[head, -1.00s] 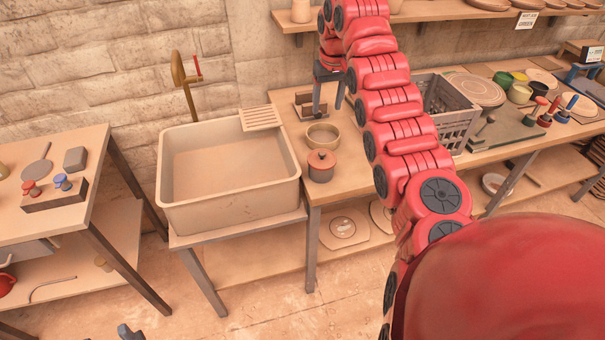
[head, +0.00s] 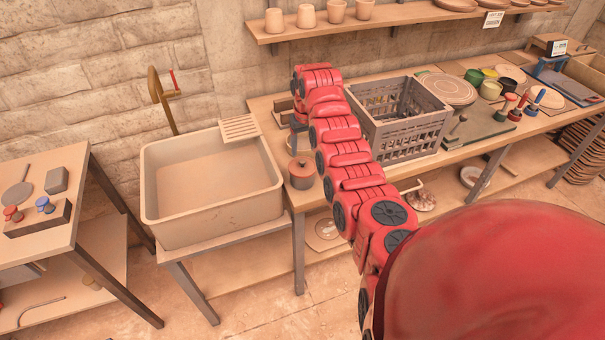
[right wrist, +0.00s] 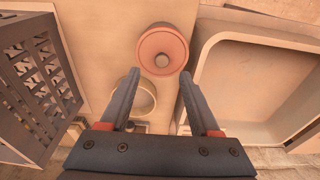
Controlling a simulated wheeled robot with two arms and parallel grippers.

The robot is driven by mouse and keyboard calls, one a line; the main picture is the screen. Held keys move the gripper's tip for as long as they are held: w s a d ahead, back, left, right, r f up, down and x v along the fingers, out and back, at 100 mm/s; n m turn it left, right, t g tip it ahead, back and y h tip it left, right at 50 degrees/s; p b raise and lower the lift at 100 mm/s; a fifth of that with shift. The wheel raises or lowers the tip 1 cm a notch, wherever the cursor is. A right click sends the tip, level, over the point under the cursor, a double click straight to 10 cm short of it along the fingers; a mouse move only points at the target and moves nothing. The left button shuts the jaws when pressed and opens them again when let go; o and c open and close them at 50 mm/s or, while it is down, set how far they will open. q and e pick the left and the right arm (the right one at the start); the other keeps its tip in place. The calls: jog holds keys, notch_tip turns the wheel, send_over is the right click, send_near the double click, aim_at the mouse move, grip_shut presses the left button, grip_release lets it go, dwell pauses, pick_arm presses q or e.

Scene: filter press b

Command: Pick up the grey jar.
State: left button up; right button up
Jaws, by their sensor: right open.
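A small jar with a reddish lid and knob (head: 301,172) stands on the wooden table just right of the sink; no plainly grey jar shows. The wrist view shows this lidded jar from above (right wrist: 163,48), just beyond my fingertips. My right gripper (right wrist: 159,80) is open and empty, its two fingers apart above the table. In the head view my right gripper (head: 297,128) shows small and dark behind the jar, partly hidden by my red arm. A pale open bowl (right wrist: 146,99) shows between the fingers in the wrist view. My left gripper is not in view.
The sink (head: 163,215) stands left of the jar, with a slatted board (head: 240,128) on its rim. A grey crate (head: 408,142) stands right of my arm; it also shows in the wrist view (right wrist: 40,85). A shelf (head: 390,20) with cups runs above.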

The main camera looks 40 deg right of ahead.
aim_at(303, 161)
notch_tip(303, 161, down, 3)
jog(key=shift+w+a+f+p, duration=0.15)
jog(key=shift+f+p, duration=0.05)
jog(key=shift+p, duration=0.75)
jog(key=shift+f, duration=0.7)
jog(key=shift+c, duration=0.3)
grip_shut()
